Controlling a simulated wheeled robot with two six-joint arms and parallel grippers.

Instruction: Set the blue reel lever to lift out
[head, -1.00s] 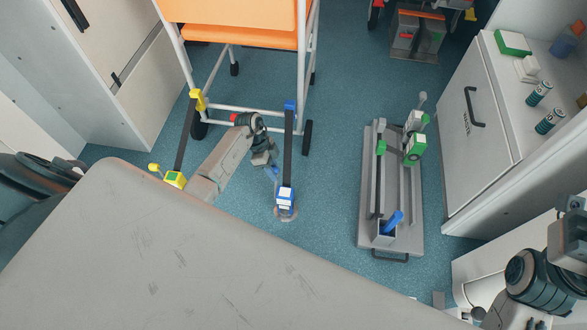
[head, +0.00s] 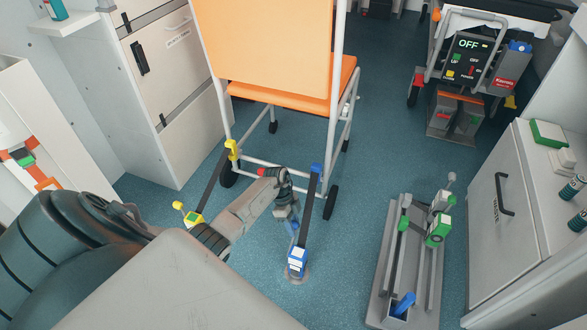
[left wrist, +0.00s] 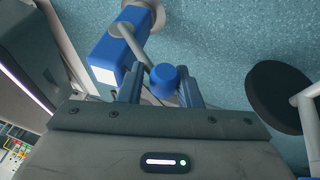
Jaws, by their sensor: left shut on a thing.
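The blue reel (head: 298,262) stands on the floor in front of the orange chair. A black strap (head: 308,208) runs up from it to a blue hook on the chair frame. In the left wrist view the reel (left wrist: 112,52) is at upper left, and its grey lever ends in a blue knob (left wrist: 165,78). My left gripper (head: 292,222) is beside the reel, and in its wrist view its two fingers (left wrist: 160,88) are on either side of the knob, shut on it. The lever is mostly hidden in the head view. My right gripper is out of view.
The orange chair (head: 266,50) stands close behind the gripper. A yellow reel (head: 193,218) with its strap is on the left. A grey floor rack (head: 380,290) with green and blue parts is on the right, beside a white cabinet (head: 516,240). Blue floor lies clear between reel and rack.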

